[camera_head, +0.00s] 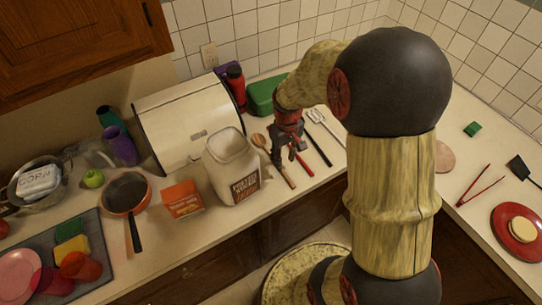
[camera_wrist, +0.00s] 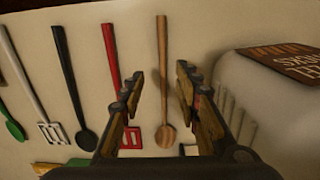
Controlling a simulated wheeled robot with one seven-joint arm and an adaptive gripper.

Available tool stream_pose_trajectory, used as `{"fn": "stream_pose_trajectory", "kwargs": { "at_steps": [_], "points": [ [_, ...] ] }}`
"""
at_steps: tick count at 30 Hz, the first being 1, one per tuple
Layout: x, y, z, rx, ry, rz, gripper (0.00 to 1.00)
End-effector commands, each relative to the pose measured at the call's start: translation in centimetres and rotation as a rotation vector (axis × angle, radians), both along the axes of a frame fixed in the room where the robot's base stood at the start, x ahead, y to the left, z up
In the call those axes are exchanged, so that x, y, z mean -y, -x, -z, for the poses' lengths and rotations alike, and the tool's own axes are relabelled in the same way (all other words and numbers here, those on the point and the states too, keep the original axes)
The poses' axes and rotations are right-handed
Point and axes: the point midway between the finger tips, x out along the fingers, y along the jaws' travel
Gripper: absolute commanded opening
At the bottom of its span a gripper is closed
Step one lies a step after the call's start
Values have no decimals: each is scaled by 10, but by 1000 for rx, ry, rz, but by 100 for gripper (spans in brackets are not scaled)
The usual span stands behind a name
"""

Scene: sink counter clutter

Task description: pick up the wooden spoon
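The wooden spoon (camera_wrist: 163,60) lies on the counter, and in the wrist view it runs between my two fingers, its round bowl toward the bottom of the picture. In the head view the wooden spoon (camera_head: 288,180) lies just right of the white jar, partly hidden behind my gripper. My gripper (camera_head: 277,158) points down over the spoon. In the wrist view my gripper (camera_wrist: 160,75) is open, with one finger on each side of the handle and a gap on both sides. I cannot tell how high the fingertips are above the counter.
A red-handled utensil (camera_wrist: 110,50) lies close left of the spoon in the wrist view, with a black spoon (camera_wrist: 62,55) and a slotted turner (camera_wrist: 48,131) farther left. A white labelled jar (camera_head: 232,165) stands close on the other side. A bread box (camera_head: 185,115) stands behind.

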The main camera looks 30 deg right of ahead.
Motion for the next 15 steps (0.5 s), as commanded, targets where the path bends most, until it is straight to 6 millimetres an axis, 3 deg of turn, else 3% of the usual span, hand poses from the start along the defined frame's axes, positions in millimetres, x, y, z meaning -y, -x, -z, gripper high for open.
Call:
{"fn": "stream_pose_trajectory", "kwargs": {
  "at_steps": [15],
  "points": [
    [-4, -4, 54, 1, 0, 1, 33]
  ]
}}
